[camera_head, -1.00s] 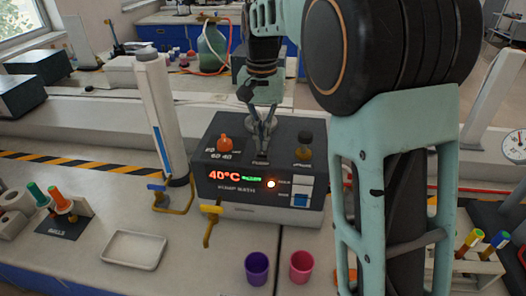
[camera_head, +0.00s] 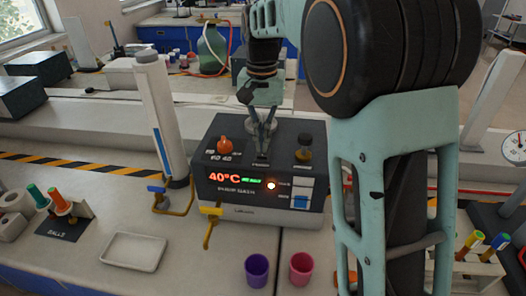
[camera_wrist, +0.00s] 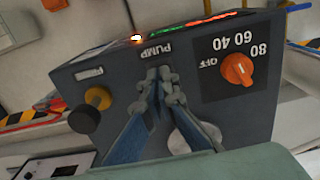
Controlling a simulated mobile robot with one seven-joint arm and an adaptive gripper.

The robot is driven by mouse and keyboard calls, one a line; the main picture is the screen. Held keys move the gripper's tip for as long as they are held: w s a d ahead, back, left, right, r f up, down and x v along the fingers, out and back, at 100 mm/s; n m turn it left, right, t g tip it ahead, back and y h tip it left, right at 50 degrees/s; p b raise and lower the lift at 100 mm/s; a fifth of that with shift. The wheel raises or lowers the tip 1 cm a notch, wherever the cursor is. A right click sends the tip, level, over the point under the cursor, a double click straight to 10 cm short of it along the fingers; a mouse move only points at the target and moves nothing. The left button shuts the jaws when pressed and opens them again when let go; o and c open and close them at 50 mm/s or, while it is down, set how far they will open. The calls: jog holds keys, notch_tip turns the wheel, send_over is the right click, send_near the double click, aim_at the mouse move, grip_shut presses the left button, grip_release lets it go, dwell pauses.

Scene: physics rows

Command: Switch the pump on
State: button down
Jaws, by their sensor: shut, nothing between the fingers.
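The dark pump bath unit (camera_head: 225,199) stands on the bench, its front display reading 40°C in red beside a green readout and a lit round lamp (camera_head: 271,185). My gripper (camera_head: 262,154) points down at the unit's top, its fingers together and empty. In the wrist view my gripper (camera_wrist: 160,75) has its tips right by the PUMP label (camera_wrist: 157,51). The fingers hide the spot there, so I cannot make out the pump switch or its position. The orange dial (camera_wrist: 238,69) and the black-and-yellow knob (camera_wrist: 90,108) are on either side, apart from the fingers.
A white-and-blue rocker (camera_head: 300,202) is on the unit's front. A yellow tap (camera_head: 210,226) sticks out at the front left. A purple cup (camera_head: 257,270) and a pink cup (camera_head: 301,269) stand before it. A white tray (camera_head: 133,252) and a tall white column (camera_head: 161,115) are to the left.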

aim_at(262, 155)
jog(key=shift+f+b, duration=0.65)
jog(key=shift+f, duration=0.5)
dwell(0.5)
jog(key=shift+r, duration=0.1)
notch_tip(262, 155, up, 7)
jog(key=p, duration=0.6)
jog(key=shift+p, duration=0.3)
dwell(0.4)
